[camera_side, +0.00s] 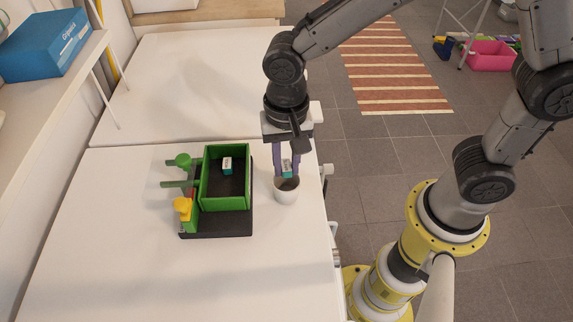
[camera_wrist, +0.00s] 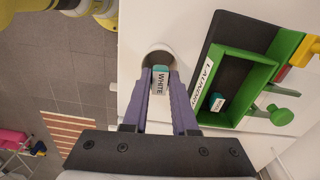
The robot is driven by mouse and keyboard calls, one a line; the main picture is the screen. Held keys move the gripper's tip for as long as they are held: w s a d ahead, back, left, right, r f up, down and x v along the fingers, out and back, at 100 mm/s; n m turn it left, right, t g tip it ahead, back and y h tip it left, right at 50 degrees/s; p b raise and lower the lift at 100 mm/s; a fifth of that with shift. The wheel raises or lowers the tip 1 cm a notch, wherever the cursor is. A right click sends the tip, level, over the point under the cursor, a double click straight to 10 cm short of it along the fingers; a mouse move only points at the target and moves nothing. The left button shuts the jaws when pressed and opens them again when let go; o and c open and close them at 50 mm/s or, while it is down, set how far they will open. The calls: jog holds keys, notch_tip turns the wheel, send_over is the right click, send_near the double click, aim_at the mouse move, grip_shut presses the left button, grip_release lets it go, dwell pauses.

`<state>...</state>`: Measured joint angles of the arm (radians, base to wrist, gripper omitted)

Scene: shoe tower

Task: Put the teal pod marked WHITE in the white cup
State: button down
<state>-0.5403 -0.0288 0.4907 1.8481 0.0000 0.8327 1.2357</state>
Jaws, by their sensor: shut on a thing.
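The teal pod (camera_wrist: 160,80), with a white label reading WHITE, is held between the purple fingers of my gripper (camera_wrist: 160,88) in the wrist view. In the side view the pod (camera_side: 287,169) is at the fingertips of my gripper (camera_side: 286,172), over the mouth of the white cup (camera_side: 286,195). The white cup (camera_wrist: 159,53) shows in the wrist view as a round rim just beyond the pod. I cannot tell whether the pod's lower end is inside the rim. My gripper is shut on the pod, and its fingers hide part of the cup.
A green box (camera_side: 225,207) with a LAUNDRY label stands left of the cup on a dark base (camera_side: 218,228). Another teal and white pod (camera_side: 227,165) lies inside it. Green and yellow parts stand on its left side. The white table (camera_side: 110,270) is clear in front.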

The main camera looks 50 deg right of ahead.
jog(key=shift+f, duration=0.6)
jog(key=shift+f, duration=0.35)
jog(key=shift+f, duration=0.25)
jog(key=c, duration=0.7)
grip_release()
jog(key=shift+r, duration=0.1)
